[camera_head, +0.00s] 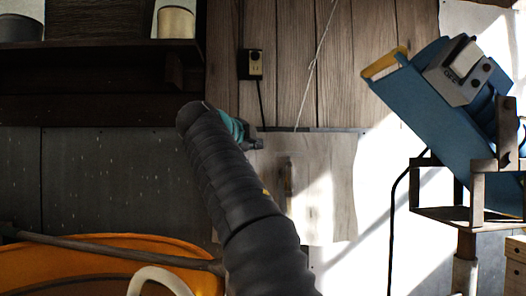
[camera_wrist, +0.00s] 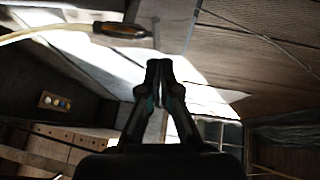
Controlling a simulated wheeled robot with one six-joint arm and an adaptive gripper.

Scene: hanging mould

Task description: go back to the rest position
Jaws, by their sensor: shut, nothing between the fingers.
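My gripper (camera_wrist: 159,66) shows in the middle of the wrist view, its two dark fingers meeting at the tips. It is shut and empty. In the head view my gripper (camera_head: 256,144) is mostly hidden behind my arm; only a small part shows in front of the wooden wall. My arm reaches up from the bottom middle of that view. No hanging mould can be made out for certain in either view.
A blue machine (camera_head: 430,110) on a metal stand is at the right. An orange round object (camera_head: 120,250) is at the lower left. A dark shelf (camera_head: 100,85) with pots is at the upper left. An outlet (camera_head: 255,64) is on the wall.

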